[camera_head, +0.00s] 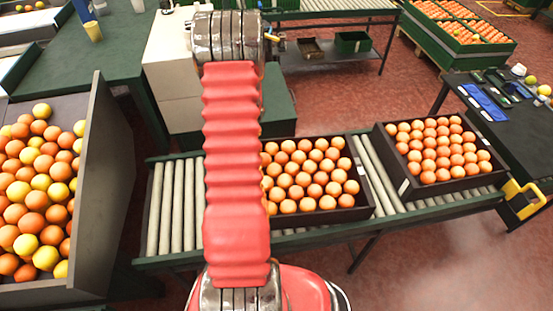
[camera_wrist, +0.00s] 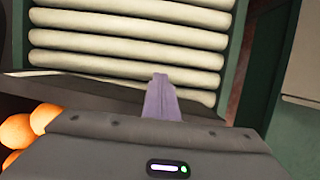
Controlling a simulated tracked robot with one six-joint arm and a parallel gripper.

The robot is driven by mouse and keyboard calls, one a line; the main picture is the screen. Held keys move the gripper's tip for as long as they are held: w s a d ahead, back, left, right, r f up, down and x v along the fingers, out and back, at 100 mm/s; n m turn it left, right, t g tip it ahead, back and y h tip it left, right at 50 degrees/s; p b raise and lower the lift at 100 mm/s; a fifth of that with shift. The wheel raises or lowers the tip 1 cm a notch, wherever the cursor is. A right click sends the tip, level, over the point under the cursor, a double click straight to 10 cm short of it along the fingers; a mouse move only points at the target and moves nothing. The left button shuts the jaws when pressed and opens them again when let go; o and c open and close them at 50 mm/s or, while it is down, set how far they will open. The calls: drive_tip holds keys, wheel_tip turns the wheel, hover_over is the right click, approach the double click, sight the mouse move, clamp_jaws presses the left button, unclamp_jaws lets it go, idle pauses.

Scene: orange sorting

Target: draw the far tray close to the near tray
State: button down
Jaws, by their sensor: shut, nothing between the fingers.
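Two dark trays full of oranges sit on the roller conveyor, a middle tray (camera_head: 325,219) and a right tray (camera_head: 455,187). A narrow strip of bare rollers separates them. My red-sleeved arm covers the left end of the middle tray in the head view, and my gripper is hidden there. In the wrist view my gripper (camera_wrist: 161,97) shows as purple fingers, closed with nothing between them. They are at a dark tray wall (camera_wrist: 80,92), with oranges (camera_wrist: 17,130) at the lower left; I cannot tell whether they touch the wall.
Bare rollers (camera_head: 177,205) lie left of my arm, and rollers (camera_wrist: 130,50) show beyond the wall in the wrist view. A bin (camera_head: 100,190) of mixed fruit stands at the left. A dark table (camera_head: 520,125) with tools is at the right.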

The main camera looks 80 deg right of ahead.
sight(271, 156)
drive_tip(key=shift+s+d, duration=0.7)
drive_tip(key=shift+s, duration=1.35)
drive_tip(key=shift+s+d, duration=0.75)
drive_tip(key=shift+s, duration=1.25)
drive_tip(key=shift+s+d, duration=0.7)
drive_tip(key=shift+s, duration=1.35)
drive_tip(key=shift+w+a, duration=0.25)
drive_tip(key=shift+w, duration=0.4)
drive_tip(key=shift+w+a, duration=0.2)
drive_tip(key=shift+w, duration=0.4)
drive_tip(key=shift+r, duration=6)
